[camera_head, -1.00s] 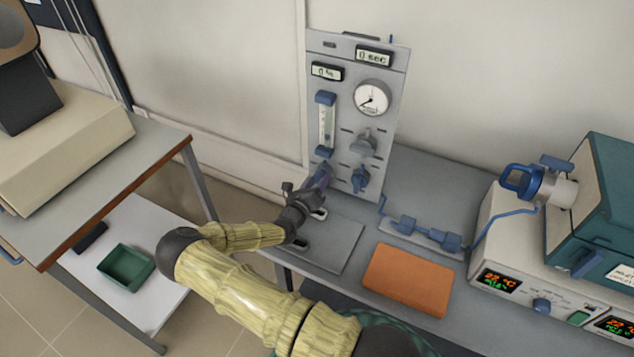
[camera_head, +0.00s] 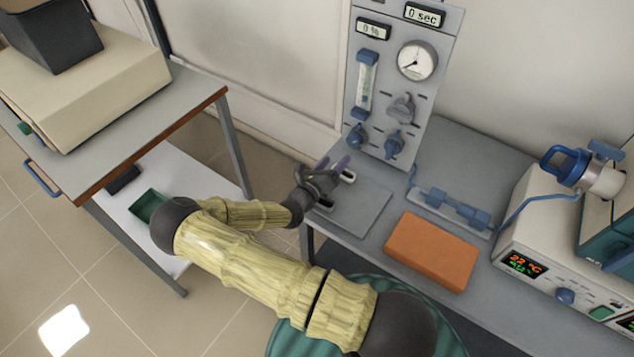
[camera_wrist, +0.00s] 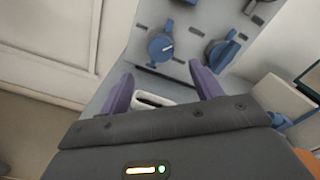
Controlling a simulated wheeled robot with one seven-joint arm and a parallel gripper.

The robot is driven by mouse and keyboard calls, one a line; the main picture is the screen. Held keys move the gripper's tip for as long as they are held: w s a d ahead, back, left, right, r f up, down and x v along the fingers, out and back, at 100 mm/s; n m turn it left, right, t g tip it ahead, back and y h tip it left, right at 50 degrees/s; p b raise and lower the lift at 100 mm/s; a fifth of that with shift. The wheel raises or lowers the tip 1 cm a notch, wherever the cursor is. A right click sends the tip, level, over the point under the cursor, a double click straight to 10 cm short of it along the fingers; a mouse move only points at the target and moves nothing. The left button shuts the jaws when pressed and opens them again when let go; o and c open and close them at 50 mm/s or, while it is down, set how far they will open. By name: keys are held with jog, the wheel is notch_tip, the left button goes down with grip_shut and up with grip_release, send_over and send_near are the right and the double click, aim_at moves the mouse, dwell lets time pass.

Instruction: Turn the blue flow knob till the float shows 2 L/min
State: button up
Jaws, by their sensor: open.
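The grey gas panel (camera_head: 378,110) stands upright at the back of the bench. Its flow tube (camera_head: 366,84) has blue ends; the float is too small to read. A blue knob (camera_head: 357,136) sits directly below the tube. It also shows in the wrist view (camera_wrist: 161,47), with a white pointer mark. A second blue knob (camera_head: 394,143) is to its right, also in the wrist view (camera_wrist: 221,52). My gripper (camera_head: 333,164) is open and empty, below and in front of the first knob, apart from it. In the wrist view its purple fingers (camera_wrist: 162,82) lie either side below that knob.
The panel also carries a grey knob (camera_head: 401,108), a round gauge (camera_head: 417,60) and displays reading 0 % (camera_head: 373,28) and 0 sec (camera_head: 424,15). A grey plate (camera_head: 358,207) and an orange block (camera_head: 432,250) lie on the bench. A furnace (camera_head: 560,225) stands right.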

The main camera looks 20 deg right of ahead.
jog(key=b+v, duration=0.1)
jog(key=v, duration=0.7)
jog(key=shift+s+a, duration=0.15)
